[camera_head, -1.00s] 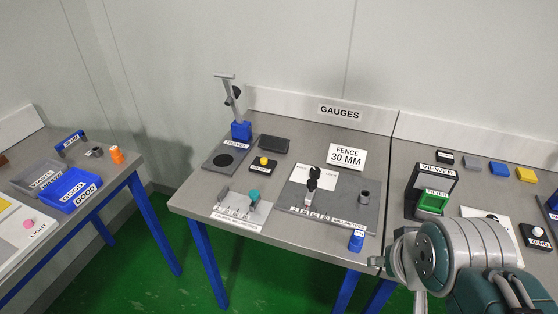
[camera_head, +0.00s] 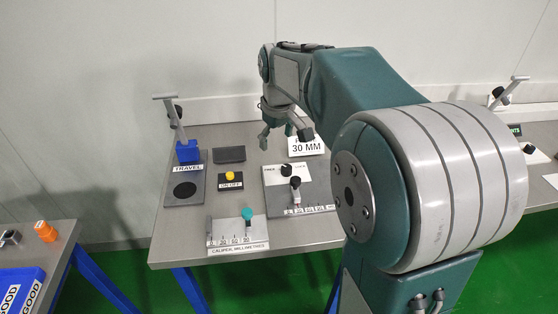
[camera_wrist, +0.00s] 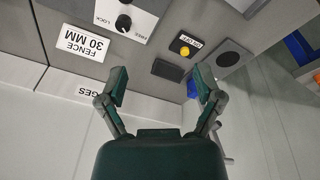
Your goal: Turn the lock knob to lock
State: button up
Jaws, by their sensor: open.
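The lock knob (camera_head: 286,169) is a small black knob on a white plate marked FREE and LOCK, on the gauge table. It also shows in the wrist view as a dark round knob (camera_wrist: 123,22) near the top edge, beside the FREE and LOCK words. I cannot tell for sure which word it points at. My gripper (camera_head: 284,132) is open and empty, above the table, behind the knob in the head view. In the wrist view its spread fingers (camera_wrist: 163,82) are apart from the knob, which lies beyond the left finger.
The 30 MM fence sign (camera_head: 307,146) stands close to my gripper. A black-topped slider (camera_head: 295,184) is just in front of the knob. A yellow button (camera_head: 230,176), a teal-knobbed caliper plate (camera_head: 240,235) and a blue travel stand (camera_head: 188,151) are to the left. My arm covers the table's right part.

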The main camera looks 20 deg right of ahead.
jog(key=w+d+f, duration=0.2)
jog(key=w+f, duration=0.1)
jog(key=w, duration=0.2)
jog(key=n+g, duration=0.2)
send_over(286, 166)
notch_tip(286, 166, down, 8)
jog(key=shift+s+a+f, duration=0.1)
jog(key=shift+a+f, duration=0.05)
jog(key=shift+f, duration=0.45)
jog(key=f, duration=0.9)
jog(key=shift+d+f, duration=0.15)
jog(key=shift+d, duration=0.1)
jog(key=shift+a+f, duration=0.25)
jog(key=shift+f, duration=0.15)
jog(key=shift+d, duration=0.1)
jog(key=c, duration=1.2)
